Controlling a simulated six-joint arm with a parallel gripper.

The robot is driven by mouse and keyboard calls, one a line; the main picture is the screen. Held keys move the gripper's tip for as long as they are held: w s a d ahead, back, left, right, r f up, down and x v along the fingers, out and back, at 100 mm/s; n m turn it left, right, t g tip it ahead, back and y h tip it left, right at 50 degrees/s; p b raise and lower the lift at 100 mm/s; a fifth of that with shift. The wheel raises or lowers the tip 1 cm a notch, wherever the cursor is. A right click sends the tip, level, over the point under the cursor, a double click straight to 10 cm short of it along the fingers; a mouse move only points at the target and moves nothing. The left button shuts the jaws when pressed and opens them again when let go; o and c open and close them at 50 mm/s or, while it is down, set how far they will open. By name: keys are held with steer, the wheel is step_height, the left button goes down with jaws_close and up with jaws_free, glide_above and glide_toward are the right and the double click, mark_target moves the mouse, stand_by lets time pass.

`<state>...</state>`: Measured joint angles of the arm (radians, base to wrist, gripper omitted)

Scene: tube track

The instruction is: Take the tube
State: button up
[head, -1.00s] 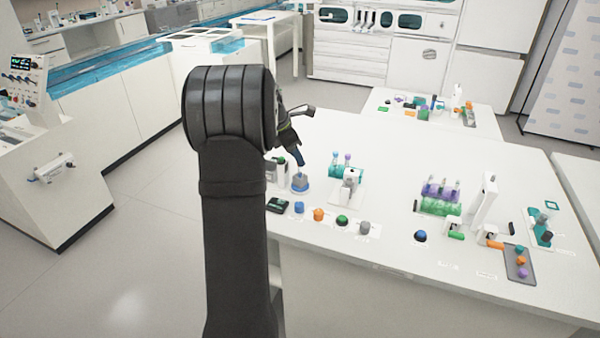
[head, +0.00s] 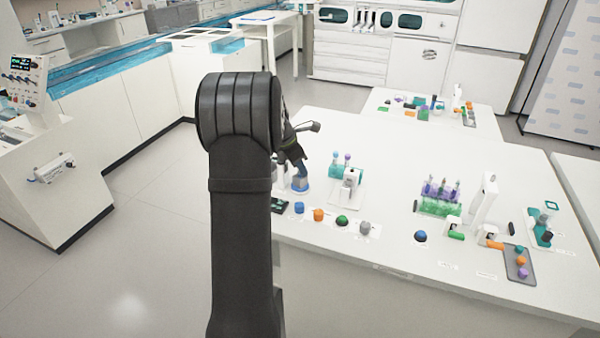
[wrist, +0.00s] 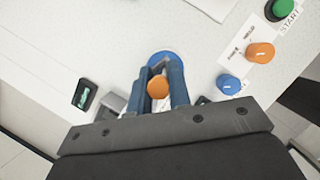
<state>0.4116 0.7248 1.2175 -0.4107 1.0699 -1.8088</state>
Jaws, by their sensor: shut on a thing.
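In the wrist view, my gripper (wrist: 160,76) has its two dark blue fingers closed on a tube seen from its cap end, with a round orange cap (wrist: 158,88) between them. The rest of the tube is hidden below the cap. Just beyond the fingertips is a round device with a blue base (wrist: 164,56), which also shows in the head view (head: 300,188). In the head view, my gripper (head: 301,171) points down at this device. I cannot tell whether the tube touches it.
Blue (head: 299,208), orange (head: 318,214), green (head: 342,220) and grey (head: 365,227) knobs line the table's front edge. A teal tube holder (head: 338,171) and a green-purple rack (head: 439,199) stand to the right. The table's back middle is clear.

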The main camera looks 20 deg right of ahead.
step_height(320, 180, up, 4)
steer(key=shift+r, duration=0.25)
steer(key=s+d+r, duration=0.5)
steer(key=s+r, duration=0.1)
steer(key=s, duration=0.4)
steer(key=shift+d+r, duration=0.25)
steer(key=shift+d, duration=0.15)
